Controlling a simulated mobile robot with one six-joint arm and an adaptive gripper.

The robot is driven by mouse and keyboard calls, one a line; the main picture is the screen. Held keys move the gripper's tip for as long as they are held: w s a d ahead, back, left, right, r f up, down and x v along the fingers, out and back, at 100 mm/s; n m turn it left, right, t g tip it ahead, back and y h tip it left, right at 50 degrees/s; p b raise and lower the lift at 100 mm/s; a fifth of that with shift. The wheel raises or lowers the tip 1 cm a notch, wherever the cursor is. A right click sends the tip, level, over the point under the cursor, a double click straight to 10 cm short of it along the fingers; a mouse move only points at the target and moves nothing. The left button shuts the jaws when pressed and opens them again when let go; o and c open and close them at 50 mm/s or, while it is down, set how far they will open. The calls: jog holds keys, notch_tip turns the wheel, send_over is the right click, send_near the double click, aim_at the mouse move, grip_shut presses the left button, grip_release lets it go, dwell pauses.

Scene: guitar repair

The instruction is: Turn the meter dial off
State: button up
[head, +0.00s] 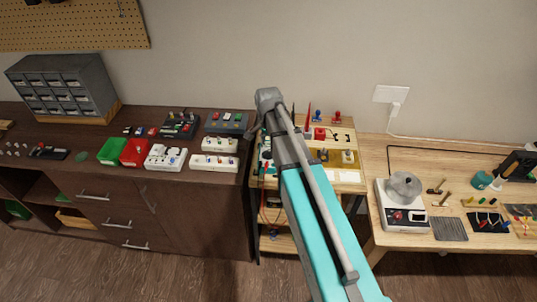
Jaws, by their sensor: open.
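I cannot surely pick out the meter or its dial in the head view. A small dark item with thin red and dark leads (271,215) lies on the lower shelf of the middle cart, too small to identify. My teal and grey arm rises from the bottom centre-right and reaches over the middle cart (348,187), covering part of its top and shelves. The arm's grey upper end stands near the wall at the cart's back left. My gripper's fingertips cannot be made out.
The right wooden bench (385,160) holds a white device with a grey dome (404,218) and small tools. Floor shows in front.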

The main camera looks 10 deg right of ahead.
aim_at(268, 152)
jog(key=shift+f+b, duration=1.9)
jog(key=shift+f, duration=0.35)
grip_shut()
